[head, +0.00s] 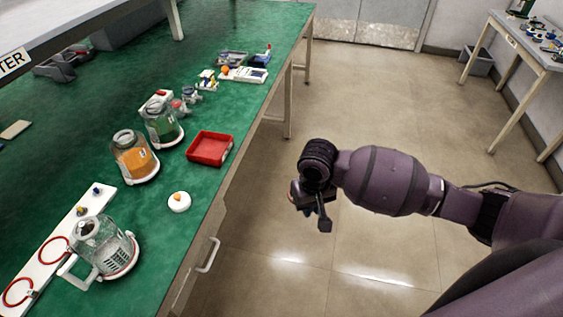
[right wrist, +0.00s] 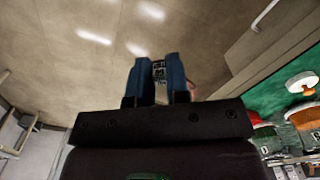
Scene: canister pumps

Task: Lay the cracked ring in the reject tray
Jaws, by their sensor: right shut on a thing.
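My right gripper (head: 312,208) is out over the floor, to the right of the green bench and clear of it. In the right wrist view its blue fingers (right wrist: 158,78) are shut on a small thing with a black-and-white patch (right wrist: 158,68). A reddish bit shows beside one finger; I cannot tell whether the held thing is the cracked ring. Two red rings (head: 53,249) (head: 18,292) lie on a white board at the lower left; no crack can be made out. The red tray (head: 210,148) lies empty near the bench edge. My left gripper is out of view.
Glass-jar canisters with orange (head: 135,160) and green (head: 162,125) contents stand left of the tray. A clear jug (head: 102,247) and a round white piece (head: 179,202) are nearer. Small parts (head: 243,73) lie farther back. The floor (head: 400,110) between the benches is clear.

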